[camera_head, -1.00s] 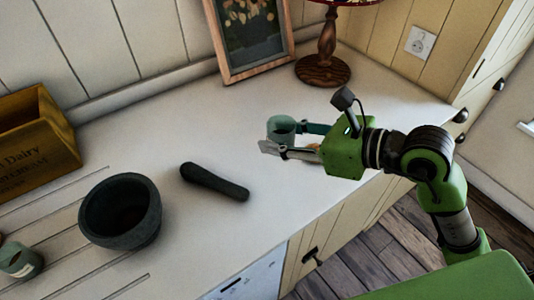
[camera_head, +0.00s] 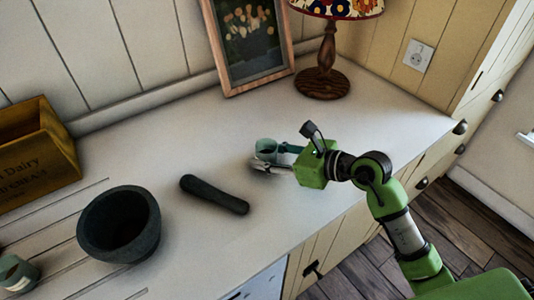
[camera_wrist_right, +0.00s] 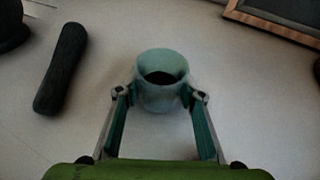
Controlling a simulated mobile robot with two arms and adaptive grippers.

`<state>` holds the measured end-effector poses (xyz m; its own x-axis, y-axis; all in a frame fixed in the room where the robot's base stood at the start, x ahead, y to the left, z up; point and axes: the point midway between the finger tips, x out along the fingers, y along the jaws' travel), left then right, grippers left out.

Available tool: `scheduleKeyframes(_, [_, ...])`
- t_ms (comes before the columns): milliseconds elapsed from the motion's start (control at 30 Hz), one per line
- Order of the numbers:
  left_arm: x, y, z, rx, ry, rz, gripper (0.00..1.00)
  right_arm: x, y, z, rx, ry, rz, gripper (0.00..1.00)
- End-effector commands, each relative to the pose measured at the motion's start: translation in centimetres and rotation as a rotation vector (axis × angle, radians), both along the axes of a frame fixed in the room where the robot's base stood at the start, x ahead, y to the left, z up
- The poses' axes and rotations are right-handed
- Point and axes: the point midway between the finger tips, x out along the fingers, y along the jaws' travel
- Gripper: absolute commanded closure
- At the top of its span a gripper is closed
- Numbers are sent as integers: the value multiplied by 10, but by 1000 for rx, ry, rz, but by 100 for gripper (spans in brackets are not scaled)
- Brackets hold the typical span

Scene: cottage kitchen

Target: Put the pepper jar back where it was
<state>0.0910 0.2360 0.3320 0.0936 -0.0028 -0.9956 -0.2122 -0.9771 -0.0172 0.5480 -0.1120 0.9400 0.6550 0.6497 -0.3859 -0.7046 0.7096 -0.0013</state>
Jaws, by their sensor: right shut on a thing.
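A small teal jar (camera_head: 266,149) with a dark opening is between the fingers of my right gripper (camera_head: 270,158). It also shows in the right wrist view (camera_wrist_right: 160,88), upright, with a finger against each side. My right gripper (camera_wrist_right: 160,100) is shut on it, over the worktop right of the pestle. I cannot tell whether the jar touches the worktop. A similar small jar (camera_head: 17,274) with a pale label stands at the lower left of the head view. Which of the two is the pepper jar is not clear from the pictures. My left gripper is not in view.
A dark mortar (camera_head: 119,224) and its pestle (camera_head: 214,195) are on the white worktop (camera_head: 350,125). A wooden crate (camera_head: 37,155) stands at the left. A framed picture (camera_head: 249,45) and a lamp (camera_head: 322,75) stand at the back. The worktop right of the gripper is clear.

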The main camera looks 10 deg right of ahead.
Motion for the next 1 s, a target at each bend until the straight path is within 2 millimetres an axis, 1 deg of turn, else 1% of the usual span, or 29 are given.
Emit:
scheduleKeyframes(167, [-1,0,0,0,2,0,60,0,0,1,0,-2,-1,88])
scheduleKeyframes(300, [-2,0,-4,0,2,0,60,0,0,-4,1,-2,0,88])
scheduleKeyframes(333, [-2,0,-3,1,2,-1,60,0,0,-2,1,-1,0,56])
scheduleKeyframes(367, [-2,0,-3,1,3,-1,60,0,0,-2,1,-1,0,49])
scheduleKeyframes(400, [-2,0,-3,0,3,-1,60,0,0,-2,1,-1,0,47])
scheduleKeyframes(667, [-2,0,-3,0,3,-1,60,0,0,-2,1,-1,0,47])
scheduleKeyframes(800, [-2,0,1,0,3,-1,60,0,0,3,1,-1,0,47])
scheduleKeyframes(867, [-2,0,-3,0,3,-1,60,-5,-6,3,-1,-1,-1,47])
scheduleKeyframes(1000, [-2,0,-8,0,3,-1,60,-23,-23,12,-6,-3,0,47])
